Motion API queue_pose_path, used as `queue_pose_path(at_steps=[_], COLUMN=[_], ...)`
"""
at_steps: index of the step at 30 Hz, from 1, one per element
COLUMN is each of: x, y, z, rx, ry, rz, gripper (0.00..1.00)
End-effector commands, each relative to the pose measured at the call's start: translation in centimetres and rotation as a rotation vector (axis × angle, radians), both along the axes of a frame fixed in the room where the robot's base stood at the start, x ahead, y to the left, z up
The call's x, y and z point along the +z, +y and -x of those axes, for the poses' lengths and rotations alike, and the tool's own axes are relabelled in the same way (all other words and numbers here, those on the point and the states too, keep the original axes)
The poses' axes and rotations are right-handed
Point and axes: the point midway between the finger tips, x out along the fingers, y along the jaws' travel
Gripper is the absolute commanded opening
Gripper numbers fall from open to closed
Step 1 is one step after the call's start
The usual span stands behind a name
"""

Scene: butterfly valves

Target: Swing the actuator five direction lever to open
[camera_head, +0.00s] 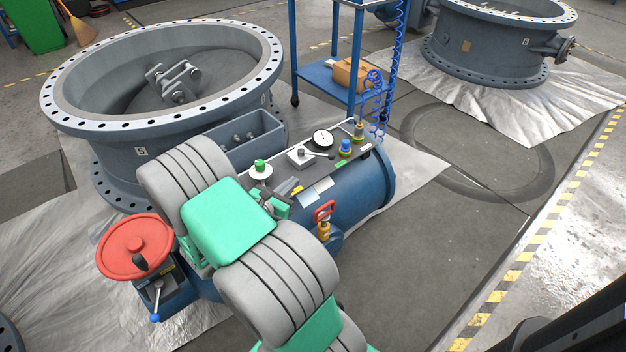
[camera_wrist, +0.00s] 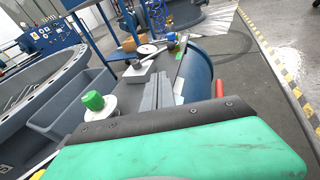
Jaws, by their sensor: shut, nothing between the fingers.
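The valve marked 5 (camera_head: 100,122) stands at the left with its blue cylindrical actuator (camera_head: 368,188) on its near right side. On the actuator's dark top panel sits a pale block with a short lever (camera_head: 301,156), likely the direction lever. The lever's arm points right toward a dark knob end. The block also shows in the wrist view (camera_wrist: 137,72), beyond my fingers. My gripper (camera_head: 288,191) is shut and empty over the panel, on the near side of the block and apart from it. Its grey fingers (camera_wrist: 164,92) point toward the block. My arm hides part of the actuator.
A green knob (camera_head: 260,166) stands left of the block. A round gauge (camera_head: 322,138), a blue knob (camera_head: 345,145) and a brass fitting (camera_head: 359,129) stand beyond. A red handle (camera_head: 324,210) is on the near side. A red handwheel (camera_head: 134,246) is at left. A blue cart (camera_head: 330,82) stands behind.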

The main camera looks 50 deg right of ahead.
Motion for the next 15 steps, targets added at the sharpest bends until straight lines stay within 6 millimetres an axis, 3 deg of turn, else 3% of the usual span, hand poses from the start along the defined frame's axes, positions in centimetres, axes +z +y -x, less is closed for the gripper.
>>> queue_pose_path(at_steps=[5, 15], x=[-0.4, -1.8], y=[-1.4, -8.3], z=[-0.2, -1.2], rx=[0.029, 0.023], ry=[0.071, 0.065], rz=[0.05, 0.046], gripper=[0.0, 0.0])
